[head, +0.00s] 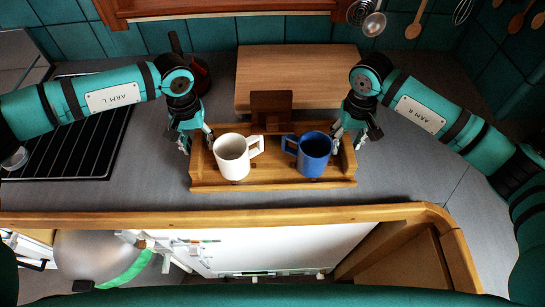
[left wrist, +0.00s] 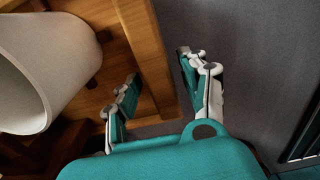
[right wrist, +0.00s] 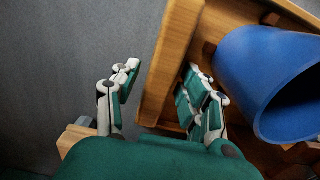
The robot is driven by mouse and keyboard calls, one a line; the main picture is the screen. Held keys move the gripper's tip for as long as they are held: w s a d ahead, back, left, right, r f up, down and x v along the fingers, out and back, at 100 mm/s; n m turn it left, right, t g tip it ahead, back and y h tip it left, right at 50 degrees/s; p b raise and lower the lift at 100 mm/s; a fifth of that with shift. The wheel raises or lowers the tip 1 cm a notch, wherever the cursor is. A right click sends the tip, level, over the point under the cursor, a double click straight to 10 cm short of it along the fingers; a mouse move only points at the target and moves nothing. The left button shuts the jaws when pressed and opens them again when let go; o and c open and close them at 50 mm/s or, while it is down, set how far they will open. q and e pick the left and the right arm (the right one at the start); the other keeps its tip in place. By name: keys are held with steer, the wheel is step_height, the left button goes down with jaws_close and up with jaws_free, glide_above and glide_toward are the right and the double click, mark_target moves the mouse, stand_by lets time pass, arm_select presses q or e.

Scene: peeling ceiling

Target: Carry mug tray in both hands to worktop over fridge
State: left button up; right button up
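The wooden mug tray (head: 272,184) rests on a grey worktop (head: 400,180). A white mug (head: 231,158) stands upright in its left half and a blue mug (head: 313,156) in its right half, handles facing each other. My left gripper (head: 196,140) is at the tray's left end. In the left wrist view its open fingers (left wrist: 163,90) lie either side of the tray's end wall, with a gap. My right gripper (head: 347,139) is at the right end. In the right wrist view its open fingers (right wrist: 160,88) also lie either side of the wall, with a gap.
A wooden board (head: 298,62) lies behind the tray, with a small brown block (head: 271,105) in front of it. A black hob (head: 75,140) is at left. Utensils hang at upper right. White appliance-like panels (head: 290,245) show below the wooden front edge (head: 240,217). Worktop right of the tray is clear.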

steer(key=shift+r, duration=0.1)
arm_select(q)
step_height(320, 180, up, 12)
arm_select(e)
step_height(320, 180, up, 12)
stand_by(0.8)
stand_by(0.5)
